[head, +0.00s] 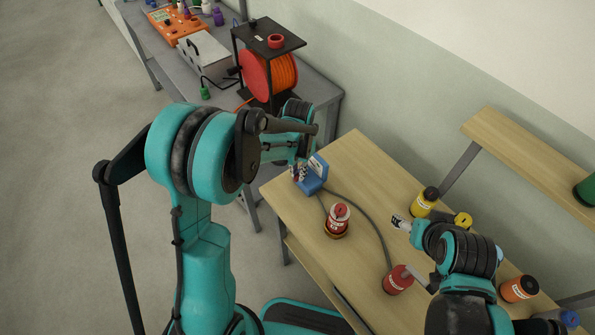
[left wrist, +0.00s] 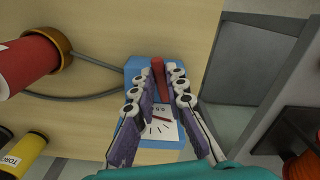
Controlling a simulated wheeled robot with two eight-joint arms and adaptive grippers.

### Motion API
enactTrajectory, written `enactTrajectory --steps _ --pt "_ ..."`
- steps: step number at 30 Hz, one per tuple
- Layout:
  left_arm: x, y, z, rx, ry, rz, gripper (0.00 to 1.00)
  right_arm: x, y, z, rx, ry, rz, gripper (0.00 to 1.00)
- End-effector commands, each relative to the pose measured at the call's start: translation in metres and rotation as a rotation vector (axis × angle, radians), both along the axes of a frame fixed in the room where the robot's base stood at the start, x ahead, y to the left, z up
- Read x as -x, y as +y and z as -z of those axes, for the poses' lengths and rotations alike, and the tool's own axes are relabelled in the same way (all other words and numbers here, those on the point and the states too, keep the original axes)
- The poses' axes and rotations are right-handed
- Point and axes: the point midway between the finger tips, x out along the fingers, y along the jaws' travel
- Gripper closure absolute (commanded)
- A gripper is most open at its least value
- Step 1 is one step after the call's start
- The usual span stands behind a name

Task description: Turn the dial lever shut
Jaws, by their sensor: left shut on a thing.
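The dial device is a blue box (head: 314,174) at the far left corner of the wooden table. In the left wrist view the blue box (left wrist: 146,67) carries a white dial face (left wrist: 158,128) with black marks and a red lever (left wrist: 158,75). My left gripper (left wrist: 156,84) has its fingers on both sides of the red lever and is shut on it. In the head view my left gripper (head: 299,171) is at the box, and the lever is mostly hidden. My right gripper (head: 400,222) is over the table, away from the dial; its jaw opening is unclear.
Another red container (head: 398,280), a yellow one (head: 424,202) and an orange one (head: 519,289) stand nearer my right arm. A cable reel (head: 270,76) stands on the grey bench behind.

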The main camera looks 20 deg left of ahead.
Motion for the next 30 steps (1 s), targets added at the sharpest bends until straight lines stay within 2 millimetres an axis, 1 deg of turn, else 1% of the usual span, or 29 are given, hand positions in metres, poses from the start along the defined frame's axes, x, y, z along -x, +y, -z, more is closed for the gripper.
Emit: enactTrajectory --steps 16,30 --pt "0.002 -0.015 0.001 0.000 0.000 -0.498 1.00 0.000 0.000 0.012 0.000 0.000 0.000 0.31" --pt "-0.003 -0.027 0.001 0.000 0.001 -0.936 1.00 0.000 0.000 0.018 0.000 0.000 0.000 0.31"
